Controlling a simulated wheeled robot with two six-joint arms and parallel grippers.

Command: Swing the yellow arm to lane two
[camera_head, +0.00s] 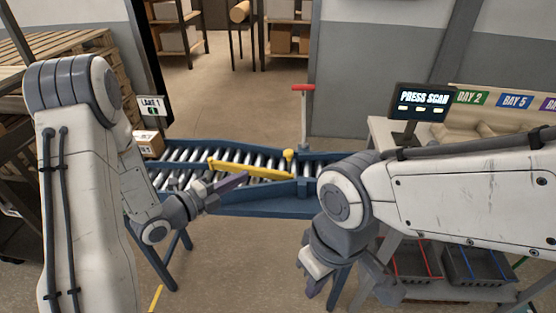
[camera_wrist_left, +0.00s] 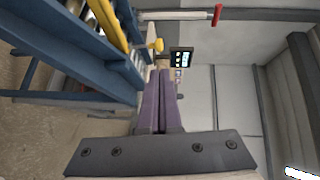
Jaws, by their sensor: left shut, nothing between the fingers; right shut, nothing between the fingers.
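The yellow arm (camera_head: 250,170) lies slantwise across the roller conveyor (camera_head: 268,158), with a yellow knob (camera_head: 288,155) near its right end. In the left wrist view the yellow arm (camera_wrist_left: 107,22) runs along the upper left, beside the blue frame, with the knob (camera_wrist_left: 156,45) near it. My left gripper (camera_head: 242,178) has purple fingers, shut and empty, close to the near side of the yellow arm; I cannot tell whether they touch it. The fingers (camera_wrist_left: 158,100) lie together in the left wrist view. My right gripper (camera_head: 311,285) is shut and empty, low beside the table.
A "LANE 1" sign (camera_head: 152,107) and a cardboard box (camera_head: 149,143) stand at the conveyor's left end. A red-topped post (camera_head: 303,88) rises behind it. A "PRESS SCAN" screen (camera_head: 424,100) stands on the right table. Dark bins (camera_head: 478,264) sit below.

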